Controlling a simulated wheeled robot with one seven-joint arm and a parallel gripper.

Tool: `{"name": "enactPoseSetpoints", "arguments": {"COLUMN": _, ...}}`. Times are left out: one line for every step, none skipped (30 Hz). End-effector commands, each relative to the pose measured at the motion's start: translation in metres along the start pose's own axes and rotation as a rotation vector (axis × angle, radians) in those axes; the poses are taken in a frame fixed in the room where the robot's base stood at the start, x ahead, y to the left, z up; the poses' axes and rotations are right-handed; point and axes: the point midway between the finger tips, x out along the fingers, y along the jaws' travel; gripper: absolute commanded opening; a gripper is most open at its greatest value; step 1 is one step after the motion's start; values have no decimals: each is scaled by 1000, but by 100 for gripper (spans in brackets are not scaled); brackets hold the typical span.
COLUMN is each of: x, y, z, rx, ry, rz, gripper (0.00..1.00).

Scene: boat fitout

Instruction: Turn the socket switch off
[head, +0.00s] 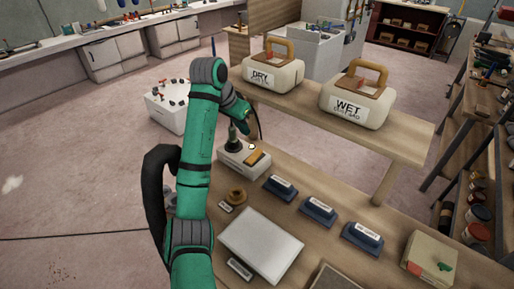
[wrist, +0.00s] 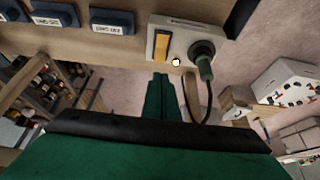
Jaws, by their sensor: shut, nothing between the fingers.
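The socket box (head: 243,160) is a pale block at the back left edge of the bench. It carries an orange rocker switch (head: 255,156), a dark plug and a small round light that looks lit. In the wrist view the orange switch (wrist: 161,46) is on the left of the box face and the plug (wrist: 203,57) with its black cable is on the right. The light (wrist: 176,62) shows pale between them. My gripper (wrist: 160,77) is shut and empty, its tips just below the switch in the picture, seemingly apart from it. In the head view my arm hides the gripper.
Two labelled containers, DRY (head: 273,75) and WET (head: 357,100), stand on the raised shelf behind. The plug's cable hangs close to my gripper.

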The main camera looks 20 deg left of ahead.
Motion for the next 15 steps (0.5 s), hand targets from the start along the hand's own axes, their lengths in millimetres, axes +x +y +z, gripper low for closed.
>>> {"name": "enactPoseSetpoints", "arguments": {"x": 0, "y": 0, "z": 0, "rx": 0, "ry": 0, "rz": 0, "gripper": 0}}
{"name": "enactPoseSetpoints", "arguments": {"x": 1, "y": 0, "z": 0, "rx": 0, "ry": 0, "rz": 0, "gripper": 0}}
{"name": "enactPoseSetpoints", "arguments": {"x": 2, "y": 0, "z": 0, "rx": -1, "ry": 0, "rz": 0, "gripper": 0}}
{"name": "enactPoseSetpoints", "arguments": {"x": 4, "y": 0, "z": 0, "rx": -1, "ry": 0, "rz": 0, "gripper": 0}}
{"name": "enactPoseSetpoints", "arguments": {"x": 7, "y": 0, "z": 0, "rx": -1, "ry": 0, "rz": 1, "gripper": 0}}
{"name": "enactPoseSetpoints", "arguments": {"x": 11, "y": 0, "z": 0, "rx": -1, "ry": 0, "rz": 1, "gripper": 0}}
{"name": "enactPoseSetpoints", "arguments": {"x": 14, "y": 1, "z": 0, "rx": -1, "ry": -1, "rz": 1, "gripper": 0}}
{"name": "enactPoseSetpoints", "arguments": {"x": 18, "y": 1, "z": 0, "rx": 0, "ry": -1, "rz": 1, "gripper": 0}}
{"name": "enactPoseSetpoints", "arguments": {"x": 25, "y": 1, "z": 0, "rx": 0, "ry": -1, "rz": 2, "gripper": 0}}
{"name": "enactPoseSetpoints", "arguments": {"x": 30, "y": 2, "z": 0, "rx": 1, "ry": -1, "rz": 2, "gripper": 0}}
{"name": "enactPoseSetpoints", "arguments": {"x": 35, "y": 1, "z": 0, "rx": 0, "ry": -2, "rz": 3, "gripper": 0}}
{"name": "enactPoseSetpoints", "arguments": {"x": 43, "y": 1, "z": 0, "rx": 0, "ry": -2, "rz": 3, "gripper": 0}}
{"name": "enactPoseSetpoints", "arguments": {"x": 49, "y": 2, "z": 0, "rx": 1, "ry": -1, "rz": 3, "gripper": 0}}
{"name": "enactPoseSetpoints", "arguments": {"x": 54, "y": 2, "z": 0, "rx": 2, "ry": -2, "rz": 3, "gripper": 0}}
{"name": "enactPoseSetpoints", "arguments": {"x": 62, "y": 2, "z": -1, "rx": 2, "ry": -1, "rz": 2, "gripper": 0}}
